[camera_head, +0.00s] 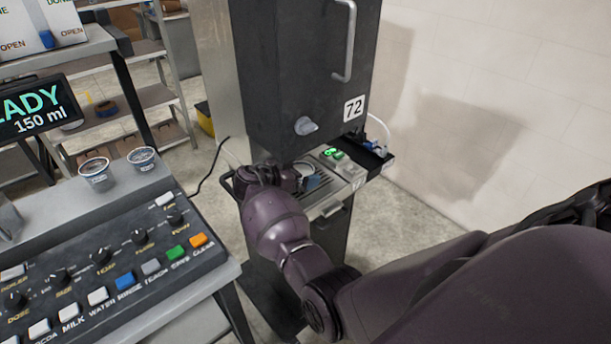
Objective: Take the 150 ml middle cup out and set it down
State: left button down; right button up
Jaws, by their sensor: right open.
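Two similar cups, one (95,174) and another (142,158), stand on the grey ledge at the left. My left gripper is not in view.
A display (37,108) reading "150 ml" and a button panel (110,265) fill the left side. A small panel with green lights (341,160) sits right of the bay. Shelving (150,97) stands behind. A pale wall (500,120) is at the right.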

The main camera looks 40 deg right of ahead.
jog(key=shift+d, duration=0.15)
jog(key=c, duration=1)
